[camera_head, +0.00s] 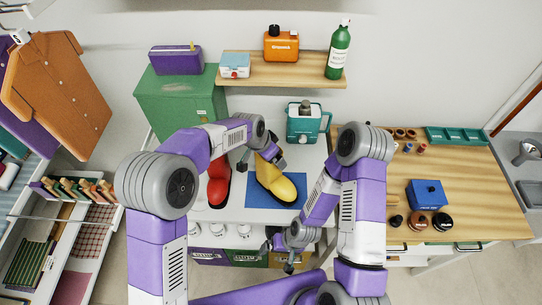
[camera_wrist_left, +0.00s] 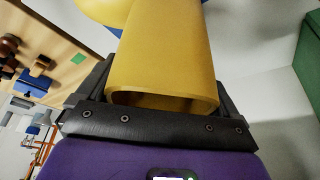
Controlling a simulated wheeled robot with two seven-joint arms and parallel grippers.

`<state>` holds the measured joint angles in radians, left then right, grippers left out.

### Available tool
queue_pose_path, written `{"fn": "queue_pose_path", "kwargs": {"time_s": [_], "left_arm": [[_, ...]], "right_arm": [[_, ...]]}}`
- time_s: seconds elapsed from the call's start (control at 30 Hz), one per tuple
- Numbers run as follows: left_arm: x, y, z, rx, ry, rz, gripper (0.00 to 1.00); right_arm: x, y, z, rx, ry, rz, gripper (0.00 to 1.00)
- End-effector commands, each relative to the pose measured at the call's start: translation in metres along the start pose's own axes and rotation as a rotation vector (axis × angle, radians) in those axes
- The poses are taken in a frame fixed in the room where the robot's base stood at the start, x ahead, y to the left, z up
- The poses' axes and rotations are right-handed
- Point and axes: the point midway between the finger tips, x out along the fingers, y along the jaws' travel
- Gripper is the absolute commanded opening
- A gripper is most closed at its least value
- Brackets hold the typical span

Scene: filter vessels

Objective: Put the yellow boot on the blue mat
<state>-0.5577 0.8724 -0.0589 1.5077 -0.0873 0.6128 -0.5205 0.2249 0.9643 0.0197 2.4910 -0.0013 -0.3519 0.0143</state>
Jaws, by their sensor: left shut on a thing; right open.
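The yellow boot (camera_head: 275,183) is over the blue mat (camera_head: 257,202) on the white table, with its toe to the lower right. I cannot tell whether its sole touches the mat. My left gripper (camera_head: 264,157) is shut on the top of the boot's shaft. In the left wrist view the yellow shaft (camera_wrist_left: 165,50) lies between the two dark fingers, its open end facing the palm. My right gripper (camera_head: 281,257) is open and empty, low in front of the table's front edge.
A red boot (camera_head: 219,185) stands left of the mat. A teal coffee-maker-like machine (camera_head: 304,124) is behind the mat. A green cabinet (camera_head: 180,103) is at the back left. A wooden counter (camera_head: 470,185) with a blue box (camera_head: 427,194) is at the right.

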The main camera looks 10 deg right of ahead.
Motion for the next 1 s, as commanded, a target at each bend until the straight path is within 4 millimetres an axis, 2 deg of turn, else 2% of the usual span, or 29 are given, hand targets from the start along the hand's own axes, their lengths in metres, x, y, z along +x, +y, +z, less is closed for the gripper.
{"fn": "queue_pose_path", "kwargs": {"time_s": [0.43,0.47,0.5,0.8,0.87,1.0], "left_arm": [[0.009,0.000,0.003,0.000,0.003,-0.001,0.53],[0.009,0.000,0.003,0.000,0.002,-0.001,0.97],[0.008,0.000,0.003,0.000,0.001,-0.001,1.00],[0.004,0.000,0.001,0.000,0.002,-0.001,1.00],[-0.003,-0.001,0.001,0.000,0.004,-0.002,1.00],[-0.029,-0.001,0.002,0.000,0.005,-0.003,1.00]], "right_arm": [[0.003,0.001,0.000,0.000,0.001,0.000,1.00],[0.003,0.001,0.000,0.000,0.001,0.000,1.00],[0.002,0.001,0.000,0.000,0.000,0.000,1.00],[-0.001,-0.001,0.000,0.000,0.000,0.000,1.00],[0.000,0.000,0.000,0.000,0.000,0.000,1.00],[-0.001,0.000,0.000,0.000,0.000,0.000,1.00]]}}
